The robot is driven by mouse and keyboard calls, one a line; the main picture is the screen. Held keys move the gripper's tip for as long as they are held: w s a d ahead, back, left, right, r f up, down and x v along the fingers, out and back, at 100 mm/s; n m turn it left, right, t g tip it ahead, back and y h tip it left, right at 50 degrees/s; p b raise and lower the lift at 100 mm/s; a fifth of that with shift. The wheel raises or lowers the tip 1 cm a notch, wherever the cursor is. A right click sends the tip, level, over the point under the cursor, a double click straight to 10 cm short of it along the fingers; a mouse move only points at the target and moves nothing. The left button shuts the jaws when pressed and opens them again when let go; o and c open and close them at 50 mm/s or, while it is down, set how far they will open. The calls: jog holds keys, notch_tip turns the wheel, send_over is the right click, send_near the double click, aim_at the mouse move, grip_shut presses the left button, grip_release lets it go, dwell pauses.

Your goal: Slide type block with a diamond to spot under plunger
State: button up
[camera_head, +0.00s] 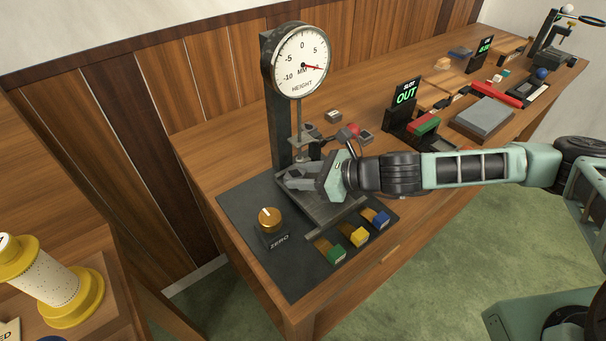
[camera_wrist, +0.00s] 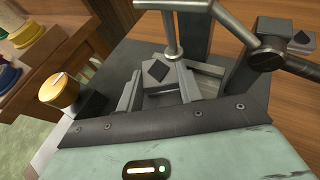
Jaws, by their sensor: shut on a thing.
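The type block with a dark diamond (camera_wrist: 158,72) sits on the gauge's base between my fingers in the wrist view. My gripper (camera_wrist: 160,84) is shut on it, one finger along each side. In the head view my gripper (camera_head: 298,180) is low at the foot of the gauge, and its fingers mostly hide the block. The plunger (camera_wrist: 173,47) stands at the block's far edge in the wrist view; in the head view its rod (camera_head: 299,125) hangs below the dial (camera_head: 301,61). I cannot tell whether the plunger touches the block.
A brass ZERO knob (camera_head: 269,219) is left of my gripper. Green (camera_head: 336,253), yellow (camera_head: 355,236) and blue (camera_head: 378,218) keys line the front. A red ball (camera_head: 353,130) and the OUT slot display (camera_head: 405,93) are to the right.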

jog(key=shift+w+d+r, duration=0.1)
jog(key=shift+w+d, duration=0.6)
jog(key=shift+w, duration=0.3)
jog(key=o, duration=1.2)
jog(key=shift+d, duration=0.1)
jog(key=shift+d+r, duration=0.15)
jog(key=shift+d, duration=0.05)
jog(key=v, duration=0.5)
jog(key=b+v, duration=0.1)
jog(key=v, duration=0.5)
jog(key=s+v, duration=0.1)
jog(key=v, duration=0.4)
jog(key=shift+s+d, duration=0.2)
